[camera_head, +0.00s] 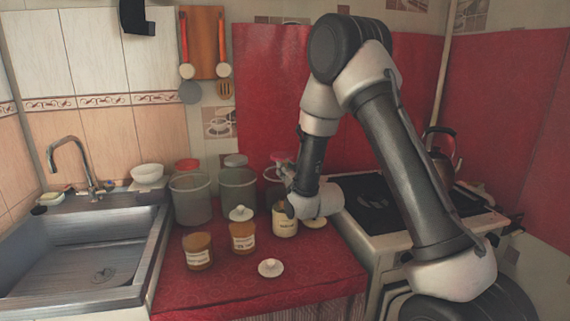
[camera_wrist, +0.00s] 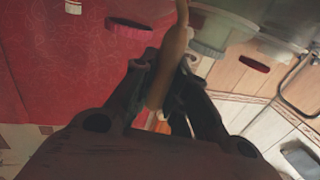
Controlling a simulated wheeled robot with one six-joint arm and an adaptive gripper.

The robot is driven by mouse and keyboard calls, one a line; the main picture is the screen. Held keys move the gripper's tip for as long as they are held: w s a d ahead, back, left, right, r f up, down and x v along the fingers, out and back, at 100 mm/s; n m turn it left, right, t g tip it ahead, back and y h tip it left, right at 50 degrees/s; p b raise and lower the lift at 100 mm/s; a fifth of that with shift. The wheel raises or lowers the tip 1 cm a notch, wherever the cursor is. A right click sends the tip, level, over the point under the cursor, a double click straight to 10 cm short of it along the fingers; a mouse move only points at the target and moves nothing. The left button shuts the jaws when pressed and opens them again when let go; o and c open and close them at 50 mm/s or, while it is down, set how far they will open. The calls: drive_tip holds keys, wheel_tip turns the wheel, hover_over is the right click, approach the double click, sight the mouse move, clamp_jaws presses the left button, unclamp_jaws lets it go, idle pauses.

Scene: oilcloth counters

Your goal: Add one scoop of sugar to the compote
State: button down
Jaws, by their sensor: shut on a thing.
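My gripper (camera_head: 287,197) is low over a cream labelled jar (camera_head: 286,228) on the red counter. In the wrist view my gripper (camera_wrist: 166,88) is shut on a light brown wooden handle (camera_wrist: 172,55), likely the scoop's; its far end is out of view. Whether the scoop is inside the jar cannot be told. Two brown labelled jars stand left of it, one at the front left (camera_head: 198,256) and one in the middle (camera_head: 243,243). Labels are too small to read. Tall pots stand behind: left (camera_head: 192,205), middle (camera_head: 238,193), and right (camera_head: 272,188), partly hidden by my gripper. Which holds compote is unclear.
White knobbed lids lie on the counter: front (camera_head: 271,269), behind the middle jar (camera_head: 240,214) and right of the cream jar (camera_head: 316,223). A sink (camera_head: 80,265) is left. A stove (camera_head: 372,230) with a kettle (camera_head: 441,155) is right. The front counter is mostly clear.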

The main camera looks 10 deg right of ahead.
drive_tip(key=shift+f, duration=3.8)
drive_tip(key=shift+r, duration=5)
drive_tip(key=shift+a, duration=0.1)
